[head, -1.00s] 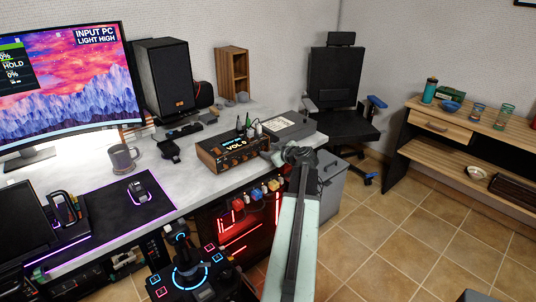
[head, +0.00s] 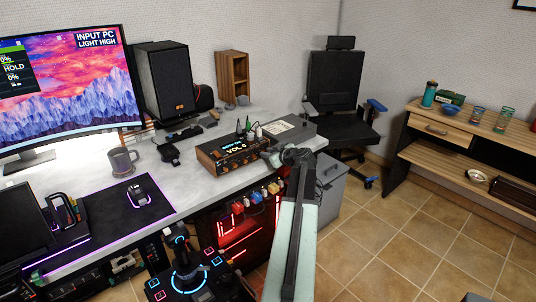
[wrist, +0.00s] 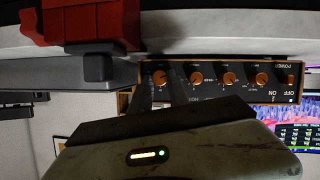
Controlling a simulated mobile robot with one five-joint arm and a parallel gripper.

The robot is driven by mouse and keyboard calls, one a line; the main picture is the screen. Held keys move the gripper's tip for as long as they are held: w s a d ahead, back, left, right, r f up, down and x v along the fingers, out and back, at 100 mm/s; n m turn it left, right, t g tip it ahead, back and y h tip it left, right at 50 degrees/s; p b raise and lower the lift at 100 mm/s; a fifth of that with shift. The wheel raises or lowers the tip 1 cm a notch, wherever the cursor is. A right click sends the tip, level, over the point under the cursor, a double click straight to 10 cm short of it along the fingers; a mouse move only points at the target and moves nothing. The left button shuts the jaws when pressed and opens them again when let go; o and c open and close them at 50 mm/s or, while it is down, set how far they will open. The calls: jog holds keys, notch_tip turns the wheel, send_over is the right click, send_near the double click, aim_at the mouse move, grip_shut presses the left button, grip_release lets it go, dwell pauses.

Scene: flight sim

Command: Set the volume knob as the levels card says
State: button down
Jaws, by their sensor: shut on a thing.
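The wood-sided amplifier (head: 231,155) stands at the desk's front edge, and its lit display seems to read VOL 6, though the digit is small. In the wrist view its front panel (wrist: 220,91) appears upside down with a row of orange knobs. My gripper (wrist: 163,84) is shut on the leftmost knob (wrist: 160,77) there, one finger on each side. In the head view my gripper (head: 268,155) is at the amplifier's right end, and my arm hides the knob. I cannot make out a readable levels card.
The monitor (head: 66,88) reads INPUT PC, LIGHT HIGH. A grey box (head: 292,129) with a pale label sits behind my gripper. A speaker (head: 165,83), mug (head: 122,160) and joystick panel (head: 188,280) stand nearby. A red part (wrist: 90,22) is close above in the wrist view.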

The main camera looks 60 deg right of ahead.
jog(key=m, duration=0.1)
jog(key=m+y, duration=0.1)
jog(key=shift+d+m+y, duration=0.3)
jog(key=shift+m+t+y+b, duration=0.3)
jog(key=shift+m+t+y, duration=0.3)
jog(key=shift+m, duration=0.4)
jog(key=c, duration=1.3)
grip_release()
jog(key=shift+o, duration=0.2)
jog(key=shift+s, duration=0.15)
jog(key=p+v, duration=0.2)
jog(key=v, duration=0.5)
jog(key=shift+s+r+p, duration=0.1)
jog(key=shift+s+p, duration=0.15)
jog(key=shift+p, duration=0.1)
